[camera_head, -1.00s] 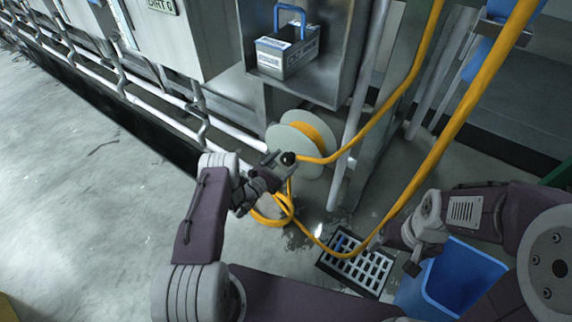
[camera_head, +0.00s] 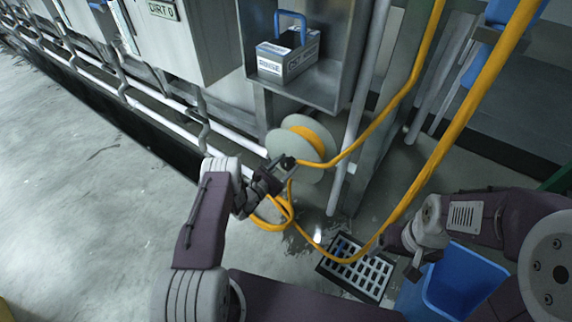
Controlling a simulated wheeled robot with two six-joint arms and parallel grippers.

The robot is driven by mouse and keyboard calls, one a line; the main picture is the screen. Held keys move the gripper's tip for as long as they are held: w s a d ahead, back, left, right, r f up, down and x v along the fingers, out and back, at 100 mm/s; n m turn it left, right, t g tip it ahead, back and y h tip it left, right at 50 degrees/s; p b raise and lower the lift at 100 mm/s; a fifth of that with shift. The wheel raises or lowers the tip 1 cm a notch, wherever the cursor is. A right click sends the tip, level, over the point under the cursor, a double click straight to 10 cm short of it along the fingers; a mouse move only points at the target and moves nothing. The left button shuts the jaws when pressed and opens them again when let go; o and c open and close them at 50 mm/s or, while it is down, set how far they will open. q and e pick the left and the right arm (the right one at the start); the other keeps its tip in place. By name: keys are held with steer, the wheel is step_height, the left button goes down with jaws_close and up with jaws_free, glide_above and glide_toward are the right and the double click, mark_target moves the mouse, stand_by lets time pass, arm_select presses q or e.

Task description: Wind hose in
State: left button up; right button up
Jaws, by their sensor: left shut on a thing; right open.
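The hose reel (camera_head: 286,141) has pale round flanges and stands low by the machine frame, with yellow hose (camera_head: 307,137) wound on its core. More yellow hose (camera_head: 441,140) runs from the upper right down to the reel and the floor, with a loose loop (camera_head: 270,222) beside the reel. My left gripper (camera_head: 285,172) is at the reel's front face, shut on a small dark piece that looks like the reel's crank knob (camera_head: 288,162). My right gripper (camera_head: 388,245) is beside the hose above the drain; its fingers are largely hidden, and it holds nothing that I can see.
A slotted floor drain (camera_head: 357,268) lies below the hose. A blue bin (camera_head: 462,280) stands at the lower right. A grey carrier with a blue handle (camera_head: 287,58) sits on a metal shelf (camera_head: 300,92) above the reel. White pipes (camera_head: 165,118) run along the left; open floor lies left.

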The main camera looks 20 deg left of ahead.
arm_select(q)
steer(key=m+p, duration=0.1)
steer(key=m, duration=0.1)
steer(key=m+p, duration=0.1)
steer(key=m, duration=0.2)
steer(key=shift+s+d+g+y, duration=0.1)
steer(key=shift+g+y, duration=0.2)
steer(key=m+p, duration=0.2)
steer(key=m, duration=0.3)
steer(key=shift+d+y+p, duration=0.1)
steer(key=shift+y+p, duration=0.2)
steer(key=shift+p, duration=0.1)
steer(key=m+p, duration=0.1)
steer(key=m, duration=0.1)
steer(key=m+p, duration=0.1)
steer(key=m, duration=0.2)
steer(key=shift+s+f+y, duration=0.1)
steer(key=shift+f+y, duration=0.1)
steer(key=shift+y, duration=0.1)
steer(key=shift+f+m+p, duration=0.15)
steer(key=shift+m+p, duration=0.45)
steer(key=shift+m, duration=1.5)
steer(key=shift+y, duration=0.3)
steer(key=o, duration=1.3)
steer(key=shift+o, duration=0.2)
